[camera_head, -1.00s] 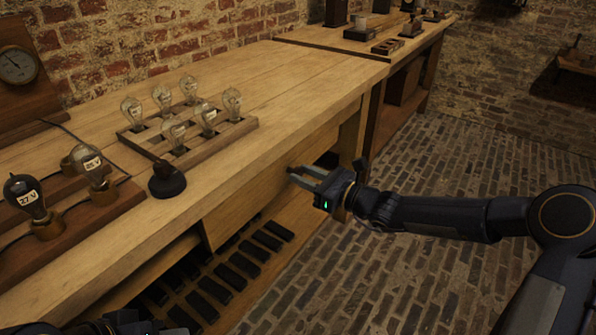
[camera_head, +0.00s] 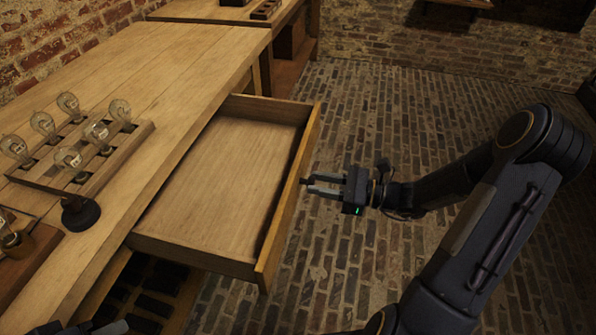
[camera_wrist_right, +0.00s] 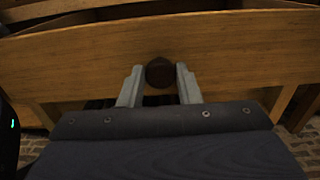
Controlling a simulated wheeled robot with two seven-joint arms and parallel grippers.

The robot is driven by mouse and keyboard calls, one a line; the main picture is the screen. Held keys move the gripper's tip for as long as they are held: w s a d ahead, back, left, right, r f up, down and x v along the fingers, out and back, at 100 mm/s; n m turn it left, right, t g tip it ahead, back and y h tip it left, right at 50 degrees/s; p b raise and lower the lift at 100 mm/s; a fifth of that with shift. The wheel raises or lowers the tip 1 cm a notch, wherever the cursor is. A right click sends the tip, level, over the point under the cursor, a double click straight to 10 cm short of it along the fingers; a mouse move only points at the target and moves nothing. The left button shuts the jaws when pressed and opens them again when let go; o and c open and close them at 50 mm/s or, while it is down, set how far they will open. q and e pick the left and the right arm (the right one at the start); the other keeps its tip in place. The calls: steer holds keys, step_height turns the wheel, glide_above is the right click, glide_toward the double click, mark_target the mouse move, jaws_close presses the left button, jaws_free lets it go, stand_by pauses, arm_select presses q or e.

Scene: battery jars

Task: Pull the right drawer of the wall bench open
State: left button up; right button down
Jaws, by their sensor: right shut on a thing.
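The right drawer (camera_head: 225,175) of the wall bench stands pulled well out in the head view, and its inside looks empty. Its wooden front (camera_head: 290,200) faces my right gripper (camera_head: 311,186). In the right wrist view the right gripper (camera_wrist_right: 160,80) has its two pale fingers on either side of a dark round knob (camera_wrist_right: 160,72) on the drawer front (camera_wrist_right: 235,55). It is shut on that knob. Only a small dark part of my left gripper (camera_head: 105,328) shows at the bottom left edge of the head view; its fingers cannot be made out.
The wall bench top (camera_head: 165,70) carries a wooden rack (camera_head: 115,160) of several glass bulbs and a round black object (camera_head: 80,213). Dark blocks (camera_head: 155,290) lie on a shelf below the drawer. The brick floor (camera_head: 400,120) to the right is clear.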

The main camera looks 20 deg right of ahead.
steer(key=shift+s+d, duration=0.45)
steer(key=shift+d, duration=0.1)
steer(key=shift+f, duration=0.1)
steer(key=c, duration=1.1)
jaws_free()
steer(key=shift+o, duration=0.2)
steer(key=p+v, duration=0.1)
steer(key=v, duration=0.6)
steer(key=shift+s+d, duration=0.2)
steer(key=shift+d, duration=0.1)
